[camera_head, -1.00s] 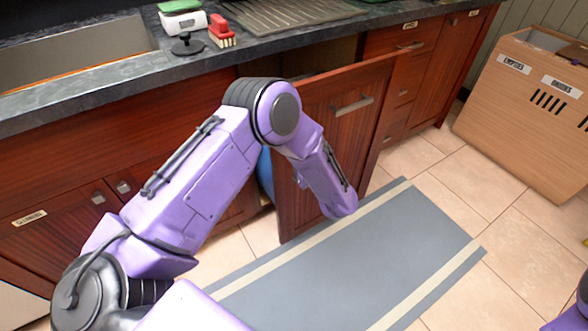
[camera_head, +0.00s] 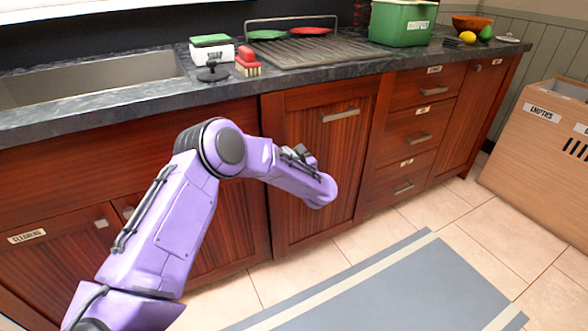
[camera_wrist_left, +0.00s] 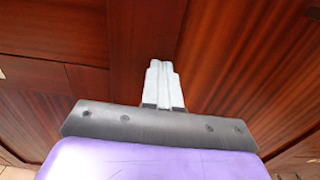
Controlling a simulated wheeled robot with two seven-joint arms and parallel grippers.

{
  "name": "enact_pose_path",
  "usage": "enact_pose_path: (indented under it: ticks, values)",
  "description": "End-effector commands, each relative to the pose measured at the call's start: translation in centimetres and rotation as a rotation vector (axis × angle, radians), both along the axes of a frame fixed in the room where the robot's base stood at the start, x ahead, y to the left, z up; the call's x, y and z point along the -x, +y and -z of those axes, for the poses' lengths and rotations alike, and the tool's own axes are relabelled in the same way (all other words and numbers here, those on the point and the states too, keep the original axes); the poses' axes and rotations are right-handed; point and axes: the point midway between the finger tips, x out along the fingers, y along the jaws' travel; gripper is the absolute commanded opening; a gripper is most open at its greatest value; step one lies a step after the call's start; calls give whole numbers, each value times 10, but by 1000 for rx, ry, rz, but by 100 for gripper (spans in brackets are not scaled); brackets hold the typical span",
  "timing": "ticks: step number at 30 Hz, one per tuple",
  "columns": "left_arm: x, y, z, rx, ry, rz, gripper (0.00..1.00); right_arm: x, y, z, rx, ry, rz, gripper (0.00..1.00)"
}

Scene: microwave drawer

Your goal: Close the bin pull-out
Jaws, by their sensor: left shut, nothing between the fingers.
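The bin pull-out (camera_head: 318,112) is the tall red-brown wooden front with a horizontal silver handle (camera_head: 341,115) near its top. In the head view it stands under the counter, flush or nearly flush with the cabinets beside it; no open gap shows. My left arm reaches across its middle, and its forearm hides part of the front. In the left wrist view my left gripper (camera_wrist_left: 163,72) is shut and empty, its pale fingers pointing at the wood. I cannot tell whether the fingertips touch it. My right gripper is not in view.
A stack of drawers (camera_head: 410,136) stands right of the pull-out. The dark counter (camera_head: 110,112) above carries a sink, a drying rack and a green bin (camera_head: 401,22). A grey mat (camera_head: 420,285) lies on the tiles. A wooden box (camera_head: 545,165) stands at right.

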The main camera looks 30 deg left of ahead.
Motion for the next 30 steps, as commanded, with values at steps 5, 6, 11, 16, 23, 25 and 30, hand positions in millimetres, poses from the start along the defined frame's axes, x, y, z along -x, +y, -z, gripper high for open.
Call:
enact_pose_path:
  ticks: [5,6,11,16,23,25,30]
  values:
    - [-8,17,2,0,-2,-3,0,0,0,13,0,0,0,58]
    - [-10,19,2,0,-2,-2,0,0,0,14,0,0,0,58]
    - [-14,25,1,0,-1,-1,0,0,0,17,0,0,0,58]
    - [-16,28,-2,-3,-1,0,0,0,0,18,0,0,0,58]
    - [-16,30,-4,-6,-4,-1,0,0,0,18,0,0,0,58]
    - [-16,31,-4,-7,-5,-1,0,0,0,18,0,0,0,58]
    - [-14,19,-6,-7,-5,4,0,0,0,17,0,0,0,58]
